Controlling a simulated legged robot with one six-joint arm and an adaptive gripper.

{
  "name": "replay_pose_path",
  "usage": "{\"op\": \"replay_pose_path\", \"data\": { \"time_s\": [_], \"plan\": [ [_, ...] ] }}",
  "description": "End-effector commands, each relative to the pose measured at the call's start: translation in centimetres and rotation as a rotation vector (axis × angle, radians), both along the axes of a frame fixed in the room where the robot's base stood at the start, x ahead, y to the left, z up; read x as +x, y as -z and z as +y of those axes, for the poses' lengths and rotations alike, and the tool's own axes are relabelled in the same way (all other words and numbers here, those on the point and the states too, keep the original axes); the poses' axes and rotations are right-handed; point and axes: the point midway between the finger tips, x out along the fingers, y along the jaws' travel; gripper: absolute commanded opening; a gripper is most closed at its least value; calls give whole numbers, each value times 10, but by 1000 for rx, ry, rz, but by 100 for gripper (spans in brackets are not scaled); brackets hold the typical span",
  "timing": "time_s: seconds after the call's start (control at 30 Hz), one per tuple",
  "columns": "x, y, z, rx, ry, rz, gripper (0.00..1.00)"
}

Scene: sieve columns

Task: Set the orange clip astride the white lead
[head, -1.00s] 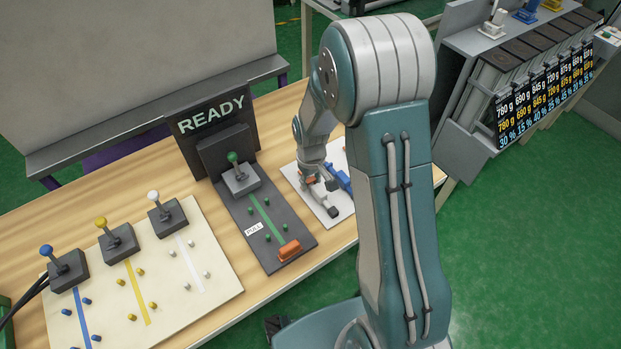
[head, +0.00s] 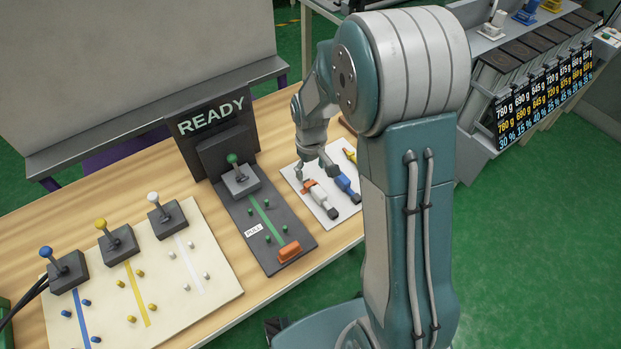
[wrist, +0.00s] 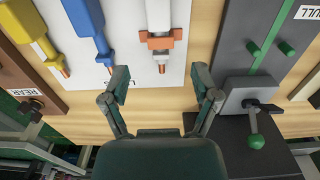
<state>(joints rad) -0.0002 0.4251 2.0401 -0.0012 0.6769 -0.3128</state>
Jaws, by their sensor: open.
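The white lead (wrist: 162,12) lies on a white board (wrist: 190,60), with its copper-coloured tip toward my gripper in the wrist view. The orange clip (wrist: 160,43) sits across the lead near that tip, with orange showing on both sides of it. In the head view, the white lead (head: 319,196) and the orange clip (head: 307,186) are partly visible below my gripper (head: 314,172). My gripper (wrist: 162,82) is open and empty, its fingers apart from the clip. Whether the clip is seated fully down cannot be told.
A blue lead (wrist: 88,22) and a yellow lead (wrist: 32,25) lie beside the white one. A dark panel with a green-knobbed lever (head: 234,171) and an orange block (head: 289,250) stands to the left in the head view. A READY sign (head: 212,118) rises behind it.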

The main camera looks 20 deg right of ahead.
Motion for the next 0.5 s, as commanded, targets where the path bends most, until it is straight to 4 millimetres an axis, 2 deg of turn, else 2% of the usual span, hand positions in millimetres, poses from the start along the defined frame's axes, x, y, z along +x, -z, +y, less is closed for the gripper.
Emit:
{"op": "replay_pose_path", "data": {
  "time_s": [0.03,0.2,0.5],
  "plan": [
    [1,-12,0,0,0,-5,79],
    [1,-46,0,0,0,-4,79],
    [-1,-77,0,1,3,-6,79]
  ]
}}
